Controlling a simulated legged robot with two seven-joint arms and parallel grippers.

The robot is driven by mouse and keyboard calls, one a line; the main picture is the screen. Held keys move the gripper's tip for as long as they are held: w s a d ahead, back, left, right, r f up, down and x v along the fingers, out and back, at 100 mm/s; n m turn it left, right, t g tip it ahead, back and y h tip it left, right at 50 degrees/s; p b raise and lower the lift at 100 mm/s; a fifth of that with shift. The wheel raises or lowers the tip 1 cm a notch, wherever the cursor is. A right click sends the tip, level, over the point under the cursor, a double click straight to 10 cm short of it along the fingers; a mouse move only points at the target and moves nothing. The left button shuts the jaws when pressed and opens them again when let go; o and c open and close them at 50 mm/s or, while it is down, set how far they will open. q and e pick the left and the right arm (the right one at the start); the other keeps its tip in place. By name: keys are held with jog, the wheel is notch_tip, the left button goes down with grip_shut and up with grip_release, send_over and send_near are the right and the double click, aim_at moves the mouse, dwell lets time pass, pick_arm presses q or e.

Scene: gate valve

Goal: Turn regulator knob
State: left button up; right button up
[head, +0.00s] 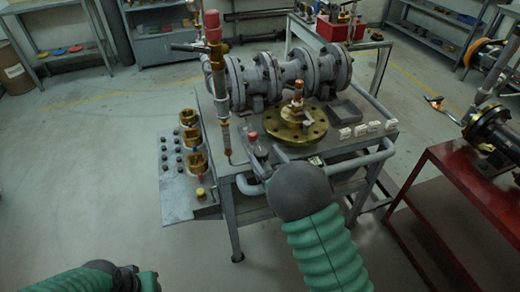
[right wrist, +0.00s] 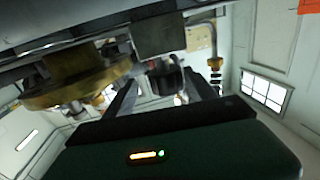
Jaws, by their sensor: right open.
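My right gripper (head: 258,162) is at the front edge of the metal workbench, left of the brass flange (head: 296,128), with my dark wrist covering part of it. In the right wrist view the gripper (right wrist: 155,84) is open, with a dark round part (right wrist: 166,78) showing between or just beyond its fingers. I cannot tell whether they touch it. A small red-topped part (head: 253,137) stands by the gripper in the head view. Which part is the regulator knob is not clear. My left arm shows at the lower left; its gripper jaws are not visible.
A grey flanged pipe (head: 285,78) lies along the back of the bench. A tall red-capped pipe (head: 213,60) stands at its left. A side panel (head: 176,198) carries brass fittings and dark knobs. A red table (head: 450,190) is at right. The floor at left is clear.

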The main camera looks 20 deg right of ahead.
aim_at(258, 149)
jog(key=w, duration=0.1)
jog(key=w+a, duration=0.2)
jog(key=w, duration=0.1)
jog(key=shift+a+r, duration=0.1)
jog(key=shift+d, duration=0.3)
jog(key=shift+c, duration=0.8)
jog(key=shift+d, duration=0.1)
jog(key=shift+c, duration=1.1)
jog(key=c, duration=1)
